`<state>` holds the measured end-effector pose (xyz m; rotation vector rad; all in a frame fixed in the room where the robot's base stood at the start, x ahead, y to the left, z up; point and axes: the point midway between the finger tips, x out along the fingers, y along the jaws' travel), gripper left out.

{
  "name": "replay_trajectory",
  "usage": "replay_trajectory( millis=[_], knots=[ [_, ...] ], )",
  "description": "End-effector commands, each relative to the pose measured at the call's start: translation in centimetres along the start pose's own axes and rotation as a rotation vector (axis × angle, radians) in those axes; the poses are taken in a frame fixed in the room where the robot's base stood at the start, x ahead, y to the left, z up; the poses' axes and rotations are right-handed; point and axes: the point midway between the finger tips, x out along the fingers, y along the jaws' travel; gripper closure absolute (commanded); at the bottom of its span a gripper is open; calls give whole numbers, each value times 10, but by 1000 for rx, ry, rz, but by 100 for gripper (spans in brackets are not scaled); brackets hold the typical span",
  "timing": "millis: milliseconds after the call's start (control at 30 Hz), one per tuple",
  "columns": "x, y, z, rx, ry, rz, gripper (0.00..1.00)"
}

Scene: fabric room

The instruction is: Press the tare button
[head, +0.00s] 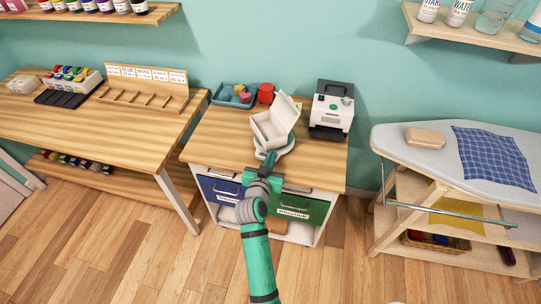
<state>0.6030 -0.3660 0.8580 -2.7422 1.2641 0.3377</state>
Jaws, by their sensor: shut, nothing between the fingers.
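A pale scale (287,151) stands on the wooden top of the middle cabinet, near its front edge. A white open box (272,127) with its lid raised appears just behind or on top of it; I cannot tell which. My gripper (270,160) is shut and empty, at the front of the scale. From this view I cannot tell whether it touches the scale. The tare button is not visible; my gripper covers part of the scale's front.
A blue tray (236,96) of small items and a red container (266,93) stand at the back. A white and black machine (332,108) stands to the right. Blue and green drawers (298,208) are below. An ironing board (431,153) is at far right, a workbench (95,122) at left.

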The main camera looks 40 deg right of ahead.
Motion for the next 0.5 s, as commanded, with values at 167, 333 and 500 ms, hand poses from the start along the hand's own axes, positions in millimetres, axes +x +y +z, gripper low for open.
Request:
replay_trajectory(
  millis=[167, 333, 500],
  knots=[
    [1, -1, 9, -2, -1, -1, 100],
    [2, 0, 10, -1, 0, 0, 100],
    [2, 0, 11, -1, -1, 0, 100]
  ],
)
